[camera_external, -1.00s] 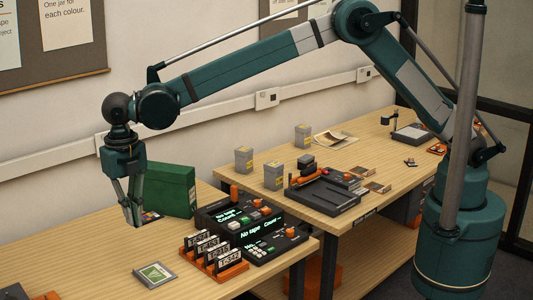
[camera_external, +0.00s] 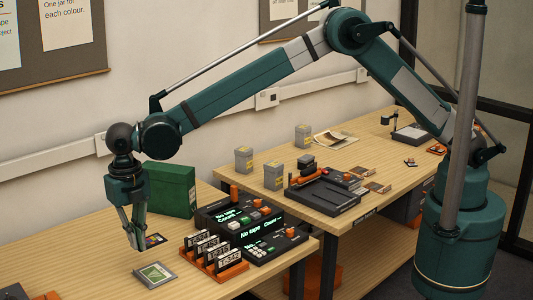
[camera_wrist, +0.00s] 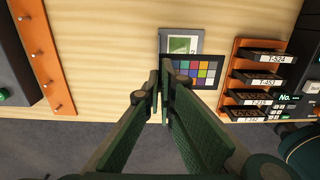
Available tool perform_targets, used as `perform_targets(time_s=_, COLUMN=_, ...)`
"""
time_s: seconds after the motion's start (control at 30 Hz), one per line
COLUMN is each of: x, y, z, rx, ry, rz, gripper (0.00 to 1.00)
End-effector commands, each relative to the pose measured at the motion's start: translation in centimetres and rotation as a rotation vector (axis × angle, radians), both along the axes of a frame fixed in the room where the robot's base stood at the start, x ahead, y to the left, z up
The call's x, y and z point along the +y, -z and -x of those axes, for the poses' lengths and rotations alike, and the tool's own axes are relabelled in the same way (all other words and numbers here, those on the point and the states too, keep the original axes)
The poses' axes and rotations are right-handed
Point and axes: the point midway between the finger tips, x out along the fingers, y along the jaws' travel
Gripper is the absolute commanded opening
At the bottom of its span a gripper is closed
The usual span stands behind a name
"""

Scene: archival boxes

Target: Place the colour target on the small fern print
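The colour target (camera_wrist: 198,74) is a dark card with a grid of coloured patches. My gripper (camera_wrist: 160,92) is shut on its left edge in the wrist view. In the external view my gripper (camera_external: 139,247) holds the colour target (camera_external: 155,240) above the near table. The small fern print (camera_external: 155,275), a green picture in a grey mount, lies flat on that table, below the gripper in the picture. In the wrist view the target overlaps the lower part of the fern print (camera_wrist: 181,43); its upper part shows.
An orange rack of labelled holders (camera_external: 213,258) stands close to the right of the print, with a dark tape console (camera_external: 265,243) beyond. A green box (camera_external: 170,190) stands behind. In the wrist view an orange peg strip (camera_wrist: 42,55) lies left, with bare wood between.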

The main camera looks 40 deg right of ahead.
Motion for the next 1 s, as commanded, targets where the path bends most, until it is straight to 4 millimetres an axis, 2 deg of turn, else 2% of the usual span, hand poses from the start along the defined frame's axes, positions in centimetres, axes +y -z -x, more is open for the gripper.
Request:
perform_targets(time_s=0.33, x=0.0, y=4.5, z=0.0, rx=0.000, ry=0.000, rz=0.000, gripper=0.00)
perform_targets(time_s=0.8, x=0.0, y=5.3, z=0.0, rx=0.000, ry=0.000, rz=0.000, gripper=0.00)
perform_targets(time_s=1.0, x=0.0, y=7.0, z=0.0, rx=0.000, ry=0.000, rz=0.000, gripper=0.00)
